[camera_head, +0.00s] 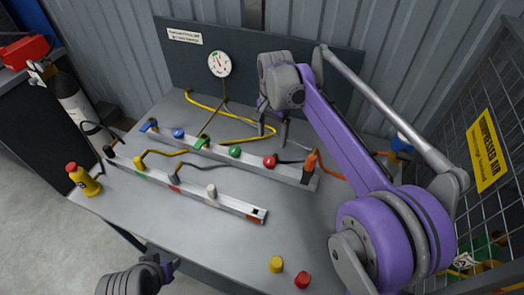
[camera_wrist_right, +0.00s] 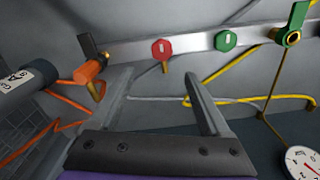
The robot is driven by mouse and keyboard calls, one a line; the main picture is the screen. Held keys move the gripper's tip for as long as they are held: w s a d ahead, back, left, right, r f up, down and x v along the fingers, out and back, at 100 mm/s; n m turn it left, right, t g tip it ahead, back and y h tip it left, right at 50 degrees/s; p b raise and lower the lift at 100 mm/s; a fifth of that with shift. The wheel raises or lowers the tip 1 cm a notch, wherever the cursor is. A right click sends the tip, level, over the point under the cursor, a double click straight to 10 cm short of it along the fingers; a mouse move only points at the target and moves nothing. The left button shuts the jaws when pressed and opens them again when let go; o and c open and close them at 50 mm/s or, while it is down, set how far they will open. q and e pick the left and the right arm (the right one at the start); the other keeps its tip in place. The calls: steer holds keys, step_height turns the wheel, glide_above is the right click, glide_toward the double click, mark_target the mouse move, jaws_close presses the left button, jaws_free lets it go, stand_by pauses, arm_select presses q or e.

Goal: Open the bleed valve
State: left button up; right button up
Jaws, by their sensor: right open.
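The back valve rail (camera_head: 215,157) carries a green lever (camera_head: 202,141), a green knob (camera_head: 234,151), a red knob (camera_head: 270,160) and an orange lever (camera_head: 309,164) at its right end. No readable label shows which is the bleed valve. My right gripper (camera_head: 272,138) is open and empty, just behind the rail near the red knob. In the right wrist view, the red knob (camera_wrist_right: 162,49) lies ahead, between the lines of the spread fingers (camera_wrist_right: 158,85); the orange lever (camera_wrist_right: 90,68) is left. My left gripper (camera_head: 168,268) is low in the head view, its jaw opening unclear.
A gauge (camera_head: 219,64) stands on the back panel (camera_head: 180,60). Yellow hose (camera_head: 240,115) loops behind the rail. A front rail (camera_head: 235,205), yellow cap (camera_head: 277,264) and red cap (camera_head: 302,280) are nearer. Mesh cage (camera_head: 485,90) stands right. The table's front middle is bare.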

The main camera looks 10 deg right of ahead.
mark_target(270, 159)
steer(key=f, duration=1.1)
steer(key=shift+w+a+b, duration=0.1)
steer(key=shift+w+b, duration=0.1)
steer(key=shift+b, duration=0.15)
steer(key=shift+r, duration=0.1)
jaws_close()
